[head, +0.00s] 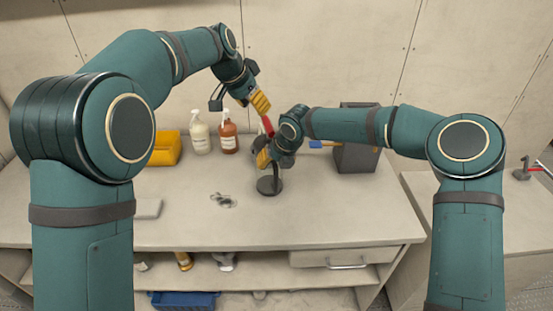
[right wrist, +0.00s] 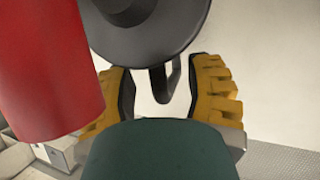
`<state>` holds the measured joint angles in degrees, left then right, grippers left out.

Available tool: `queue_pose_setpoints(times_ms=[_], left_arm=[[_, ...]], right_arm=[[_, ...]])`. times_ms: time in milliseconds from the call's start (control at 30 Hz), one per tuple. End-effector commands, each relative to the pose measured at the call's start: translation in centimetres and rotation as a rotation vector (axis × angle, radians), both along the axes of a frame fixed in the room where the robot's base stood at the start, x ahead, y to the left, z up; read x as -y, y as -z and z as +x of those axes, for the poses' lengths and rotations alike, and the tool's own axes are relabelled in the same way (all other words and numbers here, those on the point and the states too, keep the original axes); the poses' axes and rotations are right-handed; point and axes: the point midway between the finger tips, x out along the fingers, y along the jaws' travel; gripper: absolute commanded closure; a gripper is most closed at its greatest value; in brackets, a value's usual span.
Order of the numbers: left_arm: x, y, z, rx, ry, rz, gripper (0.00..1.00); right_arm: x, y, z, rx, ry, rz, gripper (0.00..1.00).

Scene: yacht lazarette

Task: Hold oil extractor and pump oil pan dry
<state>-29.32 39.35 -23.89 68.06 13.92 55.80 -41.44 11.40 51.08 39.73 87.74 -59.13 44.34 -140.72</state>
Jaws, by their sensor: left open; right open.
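What appears to be the oil extractor stands on the bench, with a dark round base (head: 270,186) and a red part (head: 268,125) showing. Its middle is hidden behind my right gripper (head: 264,159). In the right wrist view, a red cylinder (right wrist: 48,70) fills the left side, and a dark round part (right wrist: 150,25) with a thin loop below it lies at the top. My right gripper is open there, its yellow fingers on either side of the loop; contact cannot be told. My left gripper (head: 260,102) is open above the red part. I cannot make out an oil pan.
A yellow bin (head: 166,149), a white pump bottle (head: 200,133) and an amber pump bottle (head: 228,137) stand at the back left. A dark grey box (head: 356,155) stands right of the right gripper. A small dark object (head: 224,200) lies left of the base. The front bench is mostly clear.

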Motion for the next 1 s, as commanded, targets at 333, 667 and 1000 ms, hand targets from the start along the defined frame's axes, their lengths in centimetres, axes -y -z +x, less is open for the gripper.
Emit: queue_pose_setpoints(times_ms=[333,667,1000], left_arm=[[0.00,-0.01,0.00,0.000,0.000,0.000,0.54],[0.00,0.00,0.00,0.000,0.000,0.000,0.54],[0.00,0.01,0.00,0.000,0.000,0.000,0.54]], right_arm=[[0.00,0.01,0.00,0.000,0.000,0.000,0.88],[0.00,0.03,0.00,0.000,0.001,0.000,1.00],[0.02,0.09,-0.02,-0.001,0.001,0.000,1.00]])
